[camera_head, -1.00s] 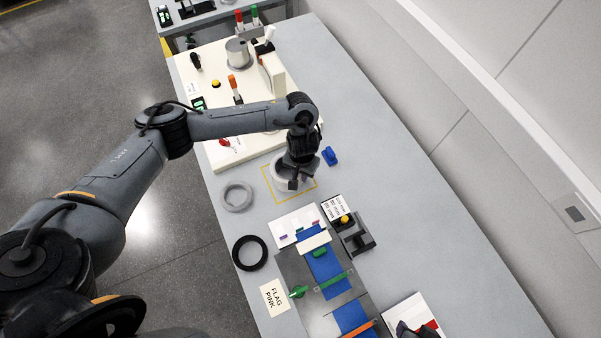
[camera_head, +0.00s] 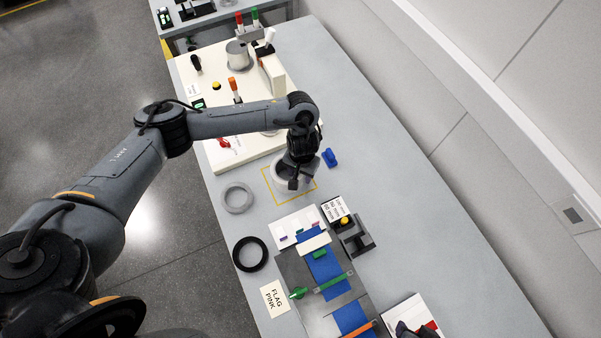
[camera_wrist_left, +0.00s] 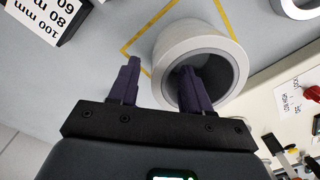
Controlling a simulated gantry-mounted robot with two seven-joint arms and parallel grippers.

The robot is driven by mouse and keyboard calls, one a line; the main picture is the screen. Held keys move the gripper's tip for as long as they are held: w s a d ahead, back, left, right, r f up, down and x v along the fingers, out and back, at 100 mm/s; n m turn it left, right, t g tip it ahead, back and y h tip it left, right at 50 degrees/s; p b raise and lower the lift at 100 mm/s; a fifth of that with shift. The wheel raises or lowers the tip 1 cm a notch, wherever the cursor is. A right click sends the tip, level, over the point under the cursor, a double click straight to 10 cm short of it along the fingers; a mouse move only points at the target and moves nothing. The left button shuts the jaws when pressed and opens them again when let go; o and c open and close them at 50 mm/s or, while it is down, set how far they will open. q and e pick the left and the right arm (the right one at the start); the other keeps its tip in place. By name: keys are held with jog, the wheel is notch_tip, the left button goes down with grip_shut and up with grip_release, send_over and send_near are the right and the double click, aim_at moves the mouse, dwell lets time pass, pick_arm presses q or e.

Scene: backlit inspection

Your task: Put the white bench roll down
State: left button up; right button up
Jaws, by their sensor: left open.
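The white bench roll (camera_wrist_left: 163,58) is a short, thick white ring with a grey inside. It sits on the grey bench within the yellow outlined square (camera_head: 309,190), and in the head view the roll (camera_head: 278,181) is partly hidden by my gripper. My left gripper (camera_head: 296,184) is open at the roll. In the left wrist view, one finger of the left gripper (camera_wrist_left: 160,82) reaches into the roll's hollow and the other is outside its wall, with a gap visible. I do not see my right gripper clearly.
A grey ring (camera_head: 226,200) and a black ring (camera_head: 238,259) lie left of the square. A blue part (camera_head: 329,157) lies to its right. A cream machine base (camera_head: 210,70) stands behind. A white card (camera_head: 285,222) and a black stand (camera_head: 357,240) are in front. The right of the bench is clear.

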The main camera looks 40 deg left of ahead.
pick_arm(q)
notch_tip(320, 180, up, 11)
jog(key=p, duration=0.5)
jog(key=s+d+f+m+t+h, duration=0.25)
jog(key=d+m+h, duration=0.2)
jog(key=d, duration=1.15)
jog(key=s+d+r+m+t+h, duration=0.35)
jog(key=d+r, duration=0.35)
jog(key=d, duration=0.5)
jog(key=s+a+f+n+y, duration=0.1)
jog(key=s+a, duration=0.3)
jog(key=a, duration=0.4)
jog(key=s+a+f+n+g+y, duration=0.1)
jog(key=s+a+y, duration=0.3)
jog(key=a, duration=0.5)
jog(key=s+a+f+n+g+y, duration=0.1)
jog(key=s+a+y, duration=0.1)
jog(key=s+a, duration=0.3)
jog(key=a, duration=0.3)
jog(key=shift+s+a+n, duration=0.25)
jog(key=shift+a+n, duration=0.05)
